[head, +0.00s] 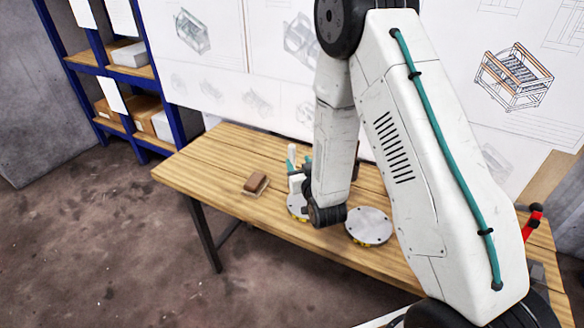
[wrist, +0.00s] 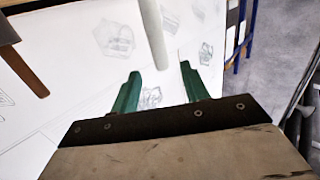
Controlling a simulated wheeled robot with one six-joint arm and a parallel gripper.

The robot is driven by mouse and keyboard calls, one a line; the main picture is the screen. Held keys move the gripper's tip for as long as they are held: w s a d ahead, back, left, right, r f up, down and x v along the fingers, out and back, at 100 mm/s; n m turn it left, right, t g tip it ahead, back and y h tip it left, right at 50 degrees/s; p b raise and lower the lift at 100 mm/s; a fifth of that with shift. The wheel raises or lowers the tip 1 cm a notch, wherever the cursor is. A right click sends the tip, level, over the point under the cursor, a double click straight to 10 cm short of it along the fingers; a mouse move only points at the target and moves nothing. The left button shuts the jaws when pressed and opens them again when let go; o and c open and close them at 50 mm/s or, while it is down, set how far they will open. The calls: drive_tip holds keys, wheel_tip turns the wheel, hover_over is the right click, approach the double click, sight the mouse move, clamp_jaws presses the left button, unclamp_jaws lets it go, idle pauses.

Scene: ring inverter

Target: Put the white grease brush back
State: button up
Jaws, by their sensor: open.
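A white rod-like handle (wrist: 152,35), apparently that of the white grease brush, enters from the top of the wrist view. Its rounded end appears between the two green fingertips of my gripper (wrist: 160,71), with gaps on both sides. The gripper is open and holds nothing. In the head view, a white upright piece (head: 291,155) stands beside the teal fingers of my gripper (head: 308,163), above the table. My arm hides part of this spot. The brush's bristles cannot be made out.
The wooden table (head: 200,165) carries a brown block (head: 256,183) at its left and a round grey disc (head: 369,226) right of my wrist. A brown handle (wrist: 22,68) shows at the wrist view's left. A blue shelf (head: 105,70) stands behind left. A red object (head: 533,220) is at right.

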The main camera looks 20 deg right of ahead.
sight(293, 152)
drive_tip(key=shift+w+f, duration=0.15)
drive_tip(key=shift+w, duration=0.3)
drive_tip(key=w, duration=0.6)
drive_tip(key=shift+w, duration=0.4)
clamp_jaws()
